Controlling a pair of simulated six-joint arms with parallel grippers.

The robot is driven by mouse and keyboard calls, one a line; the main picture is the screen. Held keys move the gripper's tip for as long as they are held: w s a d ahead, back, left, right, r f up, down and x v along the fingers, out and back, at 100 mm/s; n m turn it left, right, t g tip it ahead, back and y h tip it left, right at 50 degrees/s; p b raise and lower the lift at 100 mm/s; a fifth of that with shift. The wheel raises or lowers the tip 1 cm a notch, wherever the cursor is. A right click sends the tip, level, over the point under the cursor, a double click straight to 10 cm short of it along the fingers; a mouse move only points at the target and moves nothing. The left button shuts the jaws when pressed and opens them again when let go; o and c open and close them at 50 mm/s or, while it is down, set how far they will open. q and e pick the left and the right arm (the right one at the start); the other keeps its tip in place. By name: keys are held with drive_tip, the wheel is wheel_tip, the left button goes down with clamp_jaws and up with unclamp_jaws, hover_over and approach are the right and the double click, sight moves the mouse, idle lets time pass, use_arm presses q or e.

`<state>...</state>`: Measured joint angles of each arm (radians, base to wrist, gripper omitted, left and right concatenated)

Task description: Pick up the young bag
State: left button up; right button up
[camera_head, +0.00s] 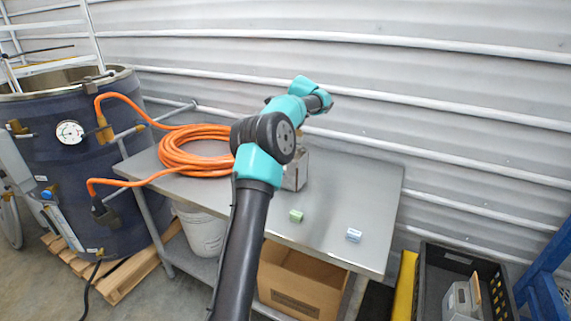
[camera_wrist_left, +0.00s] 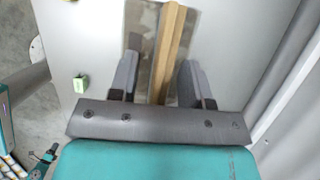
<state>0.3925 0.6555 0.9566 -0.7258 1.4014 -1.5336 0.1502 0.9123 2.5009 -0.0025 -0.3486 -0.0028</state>
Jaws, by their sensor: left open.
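A grey, block-shaped bag (camera_head: 296,171) stands on the metal table (camera_head: 350,185), partly hidden behind my left arm. In the left wrist view the bag (camera_wrist_left: 139,38) has a tan strip (camera_wrist_left: 173,48) along its top. My left gripper (camera_wrist_left: 158,76) is open above it, with one finger on each side of the strip. I cannot tell whether the fingers touch the bag. In the head view the fingers are hidden by my arm. A similar grey bag (camera_head: 458,302) with a tan piece sits in a black crate (camera_head: 430,275) at the lower right. My right gripper is out of view.
A coiled orange hose (camera_head: 180,150) lies on the table's left part and joins a dark drum (camera_head: 65,165). The ribbed wall (camera_head: 430,90) stands close behind the table.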

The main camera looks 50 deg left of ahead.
use_arm(q)
drive_tip(key=shift+f, duration=0.1)
idle(0.4)
clamp_jaws()
idle(0.5)
